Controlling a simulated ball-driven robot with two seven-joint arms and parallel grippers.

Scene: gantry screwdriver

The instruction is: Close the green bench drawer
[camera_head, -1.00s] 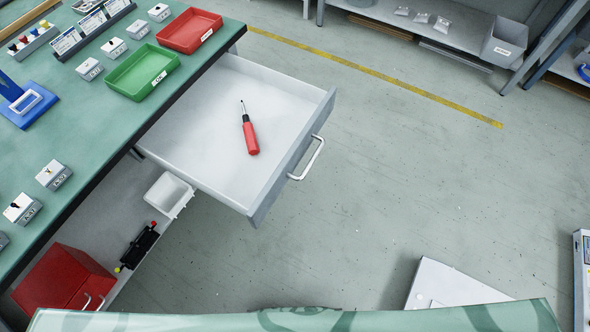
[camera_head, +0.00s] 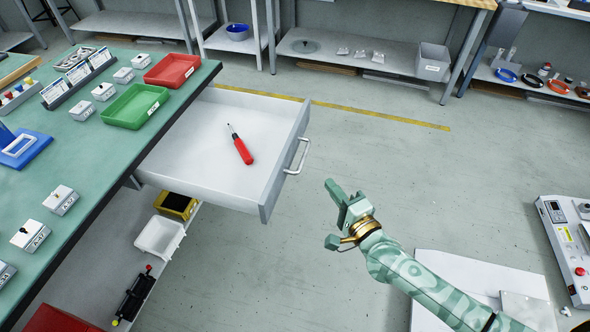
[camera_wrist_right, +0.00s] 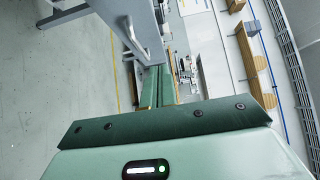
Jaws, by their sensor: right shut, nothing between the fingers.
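The bench drawer (camera_head: 215,150) stands pulled out from under the green-topped bench (camera_head: 85,150). It has a white inside, a grey front and a bar handle (camera_head: 301,157) on its outer face. A red screwdriver (camera_head: 242,150) lies loose in it. My right gripper (camera_head: 330,187) is shut and empty, in front of the drawer, to the right of and a little below the handle in the head view, apart from it. In the right wrist view the shut fingers (camera_wrist_right: 168,88) point toward the drawer front and handle (camera_wrist_right: 131,32). My left gripper is out of view.
Green (camera_head: 134,105) and red (camera_head: 172,69) trays and several small boxes sit on the bench top. A white bin (camera_head: 158,237) stands on the lower shelf below. Shelving lines the back wall.

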